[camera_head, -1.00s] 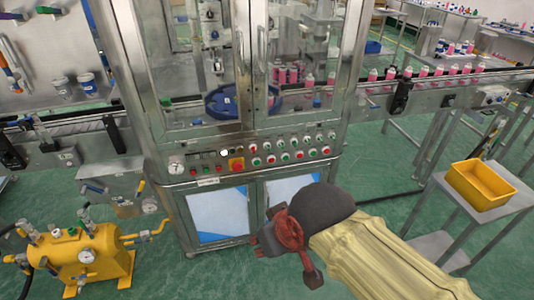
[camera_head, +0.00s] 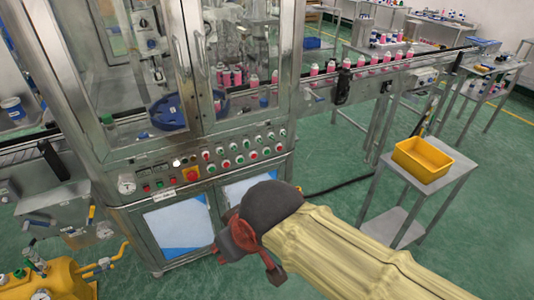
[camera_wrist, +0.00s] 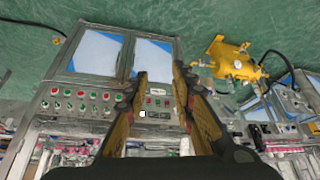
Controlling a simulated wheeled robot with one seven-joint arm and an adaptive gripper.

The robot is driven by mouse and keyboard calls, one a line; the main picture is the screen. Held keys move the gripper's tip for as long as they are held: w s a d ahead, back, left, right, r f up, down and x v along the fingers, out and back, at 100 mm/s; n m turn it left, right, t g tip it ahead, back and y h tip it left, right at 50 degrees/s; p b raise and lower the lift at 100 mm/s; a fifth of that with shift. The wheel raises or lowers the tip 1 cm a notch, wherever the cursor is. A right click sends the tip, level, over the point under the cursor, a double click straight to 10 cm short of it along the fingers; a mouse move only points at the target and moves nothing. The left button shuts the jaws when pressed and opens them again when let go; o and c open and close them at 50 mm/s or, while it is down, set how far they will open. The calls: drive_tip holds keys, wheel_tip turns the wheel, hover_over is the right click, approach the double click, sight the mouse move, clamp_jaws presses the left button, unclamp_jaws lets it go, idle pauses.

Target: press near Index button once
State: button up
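The labels are too small to read, so I cannot tell which button is Index. My gripper (camera_head: 228,246) is in front of and below the panel in the head view, apart from it. In the wrist view the panel (camera_wrist: 82,101) shows upside down, and my gripper (camera_wrist: 160,76) is open and empty.
A yellow bin (camera_head: 422,160) stands on a steel side table to the right. A conveyor (camera_head: 395,64) with pink bottles runs right from the machine. A yellow tank (camera_head: 55,285) is at the lower left. Green floor (camera_head: 330,160) is clear between machine and side table.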

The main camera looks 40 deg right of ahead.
drive_tip(key=shift+c, duration=0.9)
